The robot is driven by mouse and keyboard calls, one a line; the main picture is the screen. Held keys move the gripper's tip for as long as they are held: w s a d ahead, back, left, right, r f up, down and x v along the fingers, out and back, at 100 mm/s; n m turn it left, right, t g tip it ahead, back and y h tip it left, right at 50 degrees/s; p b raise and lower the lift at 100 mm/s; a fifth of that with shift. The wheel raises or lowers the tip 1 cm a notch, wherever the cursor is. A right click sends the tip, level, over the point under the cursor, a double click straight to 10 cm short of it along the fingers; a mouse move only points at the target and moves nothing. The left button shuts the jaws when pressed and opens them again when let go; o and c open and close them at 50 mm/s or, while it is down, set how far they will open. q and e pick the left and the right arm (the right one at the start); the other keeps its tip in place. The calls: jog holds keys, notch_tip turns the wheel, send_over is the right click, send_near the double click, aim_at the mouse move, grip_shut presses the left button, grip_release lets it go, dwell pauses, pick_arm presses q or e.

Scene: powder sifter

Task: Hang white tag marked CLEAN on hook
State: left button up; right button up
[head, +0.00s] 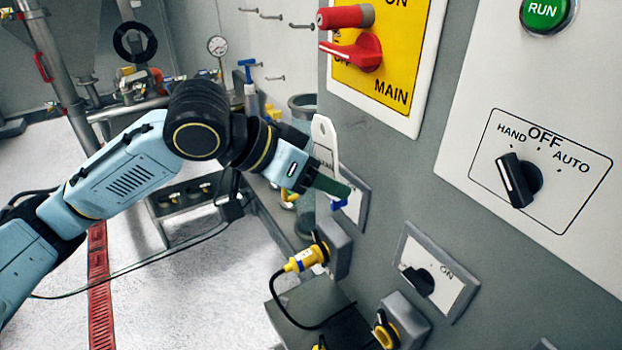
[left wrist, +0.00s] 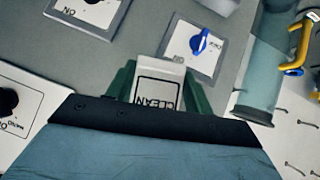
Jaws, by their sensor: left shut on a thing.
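My left gripper (head: 328,184) is shut on the white tag (head: 323,138), in front of the grey cabinet face. In the head view the tag stands up from the fingers, with a hole near its rounded top. In the left wrist view the tag (left wrist: 158,84) sits between the green fingers and reads CLEAN. Several thin metal hooks (head: 271,16) stick out of the back wall, beyond the gripper and apart from the tag. Which hook the task means I cannot tell. My right gripper is not in view.
The cabinet carries a yellow MAIN switch plate (head: 406,97) with red handles, a HAND/OFF/AUTO selector (head: 518,180) and an ON switch plate (head: 436,271). A yellow plug (head: 305,258) with a black cable is below the gripper. A clear cylinder (left wrist: 262,75) stands right in the wrist view.

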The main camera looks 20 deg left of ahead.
pick_arm(q)
jog(key=shift+w+d+f, duration=0.1)
jog(key=shift+w+d, duration=0.65)
jog(key=shift+w, duration=0.15)
jog(key=shift+w+d+f, duration=0.1)
jog(key=shift+w+d, duration=0.6)
jog(key=shift+w, duration=0.2)
jog(key=shift+x, duration=0.8)
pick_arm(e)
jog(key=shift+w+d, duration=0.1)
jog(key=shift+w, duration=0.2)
pick_arm(q)
jog(key=shift+w, duration=0.15)
jog(key=o, duration=1.1)
jog(key=shift+a+r, duration=0.1)
jog(key=shift+a, duration=0.05)
